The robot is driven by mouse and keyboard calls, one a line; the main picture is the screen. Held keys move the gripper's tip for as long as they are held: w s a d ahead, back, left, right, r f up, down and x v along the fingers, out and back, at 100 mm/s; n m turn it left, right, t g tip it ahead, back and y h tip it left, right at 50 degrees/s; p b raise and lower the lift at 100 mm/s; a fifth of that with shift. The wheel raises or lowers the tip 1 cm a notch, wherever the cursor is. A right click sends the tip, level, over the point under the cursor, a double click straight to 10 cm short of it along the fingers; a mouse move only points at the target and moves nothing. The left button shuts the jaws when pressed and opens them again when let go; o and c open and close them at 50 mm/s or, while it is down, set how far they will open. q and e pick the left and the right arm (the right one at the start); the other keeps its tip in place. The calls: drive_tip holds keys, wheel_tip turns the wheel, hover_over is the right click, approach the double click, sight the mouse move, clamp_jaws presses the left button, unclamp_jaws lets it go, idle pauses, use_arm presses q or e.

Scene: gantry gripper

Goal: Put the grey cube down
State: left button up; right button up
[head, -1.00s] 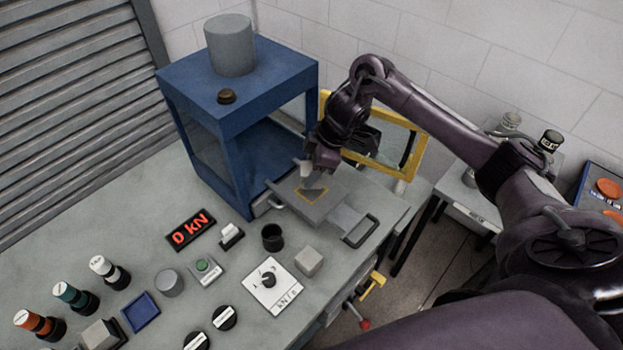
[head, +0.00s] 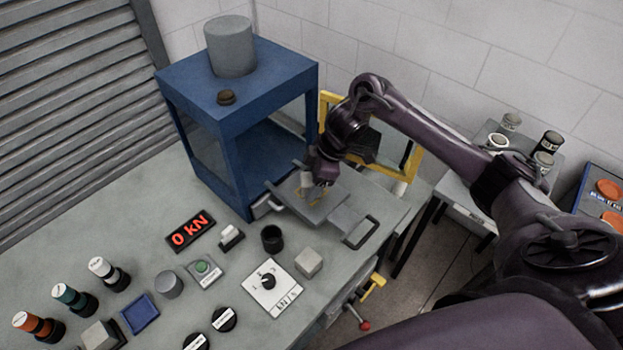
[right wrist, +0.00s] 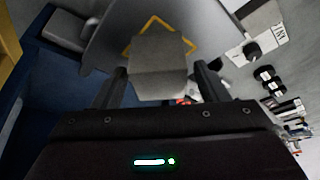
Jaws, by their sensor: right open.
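The grey cube (right wrist: 158,66) shows in the right wrist view between my right gripper's two fingers. It stands over the yellow square outline (right wrist: 186,42) on the grey sliding plate (right wrist: 105,40). My right gripper (right wrist: 160,84) is open, with a small gap between each finger and the cube. In the head view my right gripper (head: 315,188) is low over the plate (head: 335,207), in front of the blue press frame (head: 240,130). There the gripper largely hides the cube. My left gripper is not in view.
Another grey cube (head: 308,262) stands on the bench near a dial panel (head: 270,286) and a black cup (head: 272,238). A red "0 kN" display (head: 190,231) lies left of them. The open yellow-framed door (head: 408,163) is behind my right arm.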

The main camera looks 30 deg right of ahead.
drive_tip(key=shift+d+r, duration=0.15)
drive_tip(key=shift+r, duration=0.3)
drive_tip(key=p+v, duration=0.1)
drive_tip(key=v, duration=1)
drive_tip(key=shift+r+p, duration=0.15)
drive_tip(key=shift+p, duration=0.25)
